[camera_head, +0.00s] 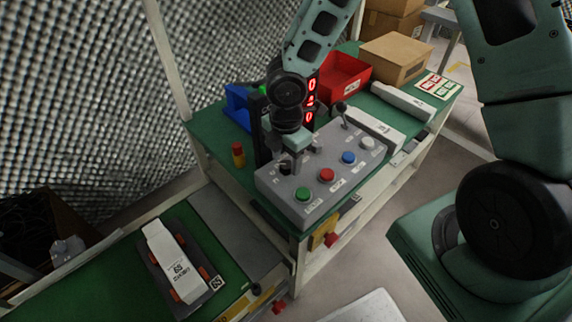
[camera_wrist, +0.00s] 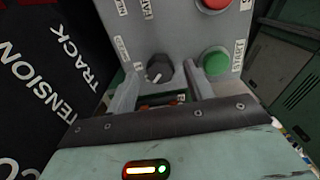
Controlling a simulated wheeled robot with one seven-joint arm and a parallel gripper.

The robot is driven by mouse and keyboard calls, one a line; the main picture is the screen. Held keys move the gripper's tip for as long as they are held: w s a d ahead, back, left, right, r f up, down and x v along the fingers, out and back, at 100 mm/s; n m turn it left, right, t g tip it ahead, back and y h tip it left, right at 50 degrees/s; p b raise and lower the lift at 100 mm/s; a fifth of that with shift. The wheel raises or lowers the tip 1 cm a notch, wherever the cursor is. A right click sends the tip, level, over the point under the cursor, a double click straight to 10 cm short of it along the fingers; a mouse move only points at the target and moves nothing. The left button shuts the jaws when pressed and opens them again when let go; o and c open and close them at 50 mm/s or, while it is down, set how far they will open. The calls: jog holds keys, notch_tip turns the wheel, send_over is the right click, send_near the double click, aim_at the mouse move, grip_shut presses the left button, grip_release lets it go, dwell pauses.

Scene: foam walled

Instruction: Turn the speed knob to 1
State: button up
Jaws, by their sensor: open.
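The grey control panel (camera_head: 335,160) stands on the green bench, with a row of coloured buttons on top. The dark round speed knob (camera_wrist: 159,71) is at the panel's near left end, beside the green button (camera_wrist: 215,61). Its pale pointer mark faces the near side in the wrist view. In the head view the knob (camera_head: 285,168) is partly covered by my gripper (camera_head: 293,157). My gripper also shows in the wrist view (camera_wrist: 162,74), open, with one finger on each side of the knob. I cannot tell whether either finger touches it.
A dark post with a red digit display (camera_head: 310,101) stands close behind my gripper. A red bin (camera_head: 345,76), blue bin (camera_head: 238,107) and cardboard box (camera_head: 396,58) are farther back. A conveyor with a white part (camera_head: 172,262) lies at the front left.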

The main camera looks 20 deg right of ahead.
jog(key=shift+f, duration=0.65)
jog(key=c, duration=1)
jog(key=shift+o, duration=0.2)
jog(key=shift+m, duration=0.3)
jog(key=m+b, duration=0.1)
jog(key=m, duration=0.3)
jog(key=shift+m, duration=2.2)
